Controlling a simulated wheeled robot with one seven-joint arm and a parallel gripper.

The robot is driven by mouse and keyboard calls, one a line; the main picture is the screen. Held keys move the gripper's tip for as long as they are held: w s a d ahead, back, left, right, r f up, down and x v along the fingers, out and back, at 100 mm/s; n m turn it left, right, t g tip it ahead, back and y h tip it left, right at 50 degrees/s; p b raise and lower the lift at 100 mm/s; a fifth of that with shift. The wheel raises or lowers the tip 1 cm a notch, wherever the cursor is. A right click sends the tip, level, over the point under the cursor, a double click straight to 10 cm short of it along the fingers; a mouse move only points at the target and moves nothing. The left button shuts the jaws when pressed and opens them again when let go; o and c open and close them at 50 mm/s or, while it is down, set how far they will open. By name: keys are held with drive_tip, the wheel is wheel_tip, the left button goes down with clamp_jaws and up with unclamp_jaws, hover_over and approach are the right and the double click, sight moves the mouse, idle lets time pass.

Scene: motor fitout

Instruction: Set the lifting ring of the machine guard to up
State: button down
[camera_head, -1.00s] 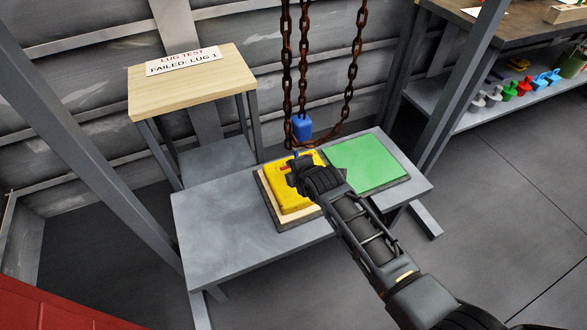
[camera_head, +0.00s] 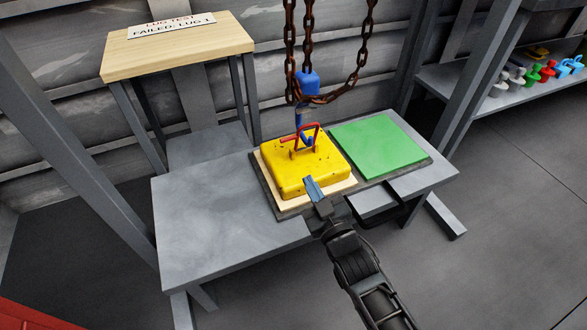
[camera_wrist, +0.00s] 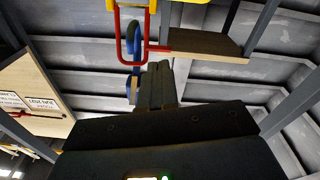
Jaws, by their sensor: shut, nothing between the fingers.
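The machine guard (camera_head: 298,172) is a yellow block on a pale board on the grey bench. Its red lifting ring (camera_head: 312,128) stands raised above its top in the head view. The red ring also shows in the wrist view (camera_wrist: 120,35), below a strip of yellow. A blue hook (camera_head: 307,82) hangs on the chains just above and behind the ring; I cannot tell whether they touch. My gripper (camera_head: 314,187) is at the guard's near edge, in front of and apart from the ring. Its fingers (camera_wrist: 160,85) are together with nothing between them.
Rusty chains (camera_head: 308,40) hang over the bench, one looping to the right. A green pad (camera_head: 380,146) lies right of the guard. The bench's left part (camera_head: 215,215) is bare. A wooden-topped stand (camera_head: 180,48) with a sign is at the back left.

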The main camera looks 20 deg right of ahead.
drive_tip(key=w+m+b, duration=0.1)
drive_tip(key=w+b, duration=0.1)
drive_tip(key=w, duration=0.1)
drive_tip(key=w+r+m+t+b, duration=0.1)
drive_tip(key=w+b, duration=0.1)
drive_tip(key=w, duration=0.1)
drive_tip(key=w+r+b, duration=0.1)
drive_tip(key=w+b, duration=0.1)
drive_tip(key=w, duration=0.2)
drive_tip(key=shift+m+t, duration=0.4)
drive_tip(key=shift+w+r, duration=0.15)
drive_tip(key=shift+w+r, duration=0.6)
drive_tip(key=shift+w, duration=0.3)
drive_tip(key=shift+s, duration=0.15)
